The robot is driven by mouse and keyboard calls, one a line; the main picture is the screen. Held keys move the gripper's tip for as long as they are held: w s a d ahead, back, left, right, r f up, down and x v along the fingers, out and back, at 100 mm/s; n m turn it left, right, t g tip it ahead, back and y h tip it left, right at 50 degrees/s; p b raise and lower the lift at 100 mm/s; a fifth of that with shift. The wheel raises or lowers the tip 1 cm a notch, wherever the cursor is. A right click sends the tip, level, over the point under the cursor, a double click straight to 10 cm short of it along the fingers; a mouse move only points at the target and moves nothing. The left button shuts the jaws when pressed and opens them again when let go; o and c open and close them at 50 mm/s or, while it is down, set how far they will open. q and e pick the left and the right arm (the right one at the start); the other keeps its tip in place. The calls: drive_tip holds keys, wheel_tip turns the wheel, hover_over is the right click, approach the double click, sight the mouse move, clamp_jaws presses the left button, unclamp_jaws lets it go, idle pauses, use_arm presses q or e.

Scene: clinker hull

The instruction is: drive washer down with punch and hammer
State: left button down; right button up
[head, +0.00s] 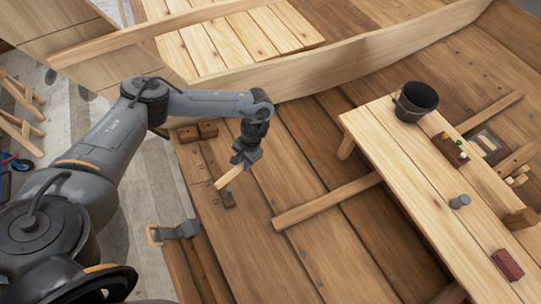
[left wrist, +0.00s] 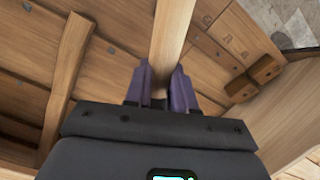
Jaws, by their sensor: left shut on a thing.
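My left gripper (head: 243,160) is over the planks of the hull, pointing down. It is shut on a pale wooden bar (head: 229,176). In the left wrist view, its two purple fingers (left wrist: 161,85) press the bar (left wrist: 172,38) from both sides, and the bar runs up out of the picture. In the head view, the bar's lower end is close to a small dark block (head: 228,197); I cannot tell whether they touch. Small dark marks (head: 200,164) show on the plank nearby. I cannot make out the washer, punch or hammer for certain. My right gripper is not in view.
Two brown blocks (head: 198,131) sit by the hull's side. A batten (head: 327,201) crosses the planks. A grey metal piece (head: 182,230) is at the plank edge.

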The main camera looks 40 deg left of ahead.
use_arm(q)
drive_tip(key=s+a+f+b, duration=0.3)
drive_tip(key=s+f+b, duration=0.1)
drive_tip(key=s+f, duration=0.3)
drive_tip(key=shift+f+n+b, duration=0.25)
drive_tip(key=shift+n+b, duration=0.05)
drive_tip(key=shift+b, duration=0.1)
idle(0.3)
